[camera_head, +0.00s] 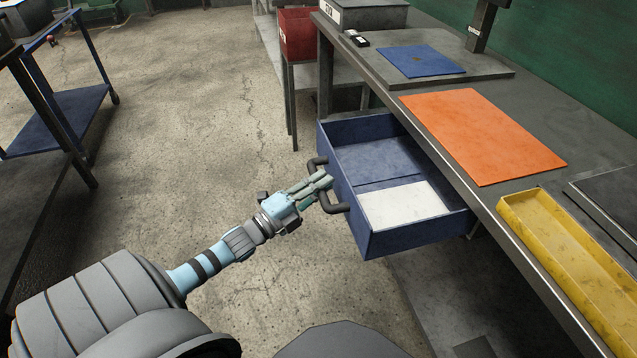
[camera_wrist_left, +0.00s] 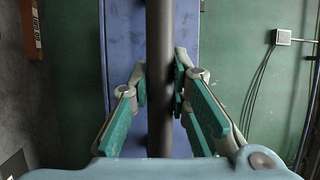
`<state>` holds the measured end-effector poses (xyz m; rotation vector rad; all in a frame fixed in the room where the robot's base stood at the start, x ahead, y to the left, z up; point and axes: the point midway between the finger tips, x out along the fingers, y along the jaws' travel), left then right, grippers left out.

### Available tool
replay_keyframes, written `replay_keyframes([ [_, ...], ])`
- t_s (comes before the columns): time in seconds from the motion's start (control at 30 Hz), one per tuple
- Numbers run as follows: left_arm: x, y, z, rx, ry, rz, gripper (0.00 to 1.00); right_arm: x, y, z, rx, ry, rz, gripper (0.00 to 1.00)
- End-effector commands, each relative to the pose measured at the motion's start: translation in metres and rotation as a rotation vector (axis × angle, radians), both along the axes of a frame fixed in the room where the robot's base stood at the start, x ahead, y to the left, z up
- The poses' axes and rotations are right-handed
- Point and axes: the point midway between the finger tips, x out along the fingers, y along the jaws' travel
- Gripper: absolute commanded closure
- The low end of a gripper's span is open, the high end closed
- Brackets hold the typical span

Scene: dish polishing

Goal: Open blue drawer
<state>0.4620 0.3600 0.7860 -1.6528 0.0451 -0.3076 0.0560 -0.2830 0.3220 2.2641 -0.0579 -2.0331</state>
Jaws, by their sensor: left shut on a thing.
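The blue drawer (camera_head: 385,243) is pulled out from under the workbench, and its inside shows. A white flat sheet or panel (camera_head: 405,204) lies in its near part. A dark bar handle (camera_head: 338,208) is on its front. My left gripper (camera_head: 318,186) is shut on this handle. In the left wrist view the handle (camera_wrist_left: 160,60) runs upright between the green-padded fingers (camera_wrist_left: 160,88), with the blue drawer front (camera_wrist_left: 124,40) behind it. My right gripper is in neither view.
The workbench (camera_head: 480,205) carries an orange mat (camera_head: 485,135), a blue mat (camera_head: 420,61) and a yellow tray (camera_head: 570,240). A red bin (camera_head: 299,35) stands beyond the drawer. A blue-shelved cart (camera_head: 60,120) stands at the left. The floor between is clear.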

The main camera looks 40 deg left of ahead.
Motion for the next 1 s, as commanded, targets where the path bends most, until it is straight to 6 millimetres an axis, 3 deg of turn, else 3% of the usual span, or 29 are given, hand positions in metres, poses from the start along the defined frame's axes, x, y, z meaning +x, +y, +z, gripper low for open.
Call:
replay_keyframes([
  [0.27,-0.001,0.001,-0.002,0.0,0.005,0.002,1.0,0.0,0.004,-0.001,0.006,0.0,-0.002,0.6],
  [0.3,-0.001,0.001,-0.002,0.0,0.006,0.003,0.77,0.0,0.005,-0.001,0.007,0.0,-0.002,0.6],
  [0.4,-0.001,0.001,-0.002,0.0,0.004,0.004,0.62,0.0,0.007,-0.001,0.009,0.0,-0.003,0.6],
  [0.77,-0.007,0.002,-0.002,0.001,0.003,0.003,0.62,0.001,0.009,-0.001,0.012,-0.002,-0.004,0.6],
  [0.87,-0.024,0.006,-0.006,0.001,0.007,0.0,0.62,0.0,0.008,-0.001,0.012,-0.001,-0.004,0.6],
  [1.0,-0.061,0.014,-0.013,0.002,0.009,0.0,0.62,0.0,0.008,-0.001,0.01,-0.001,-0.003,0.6],
])
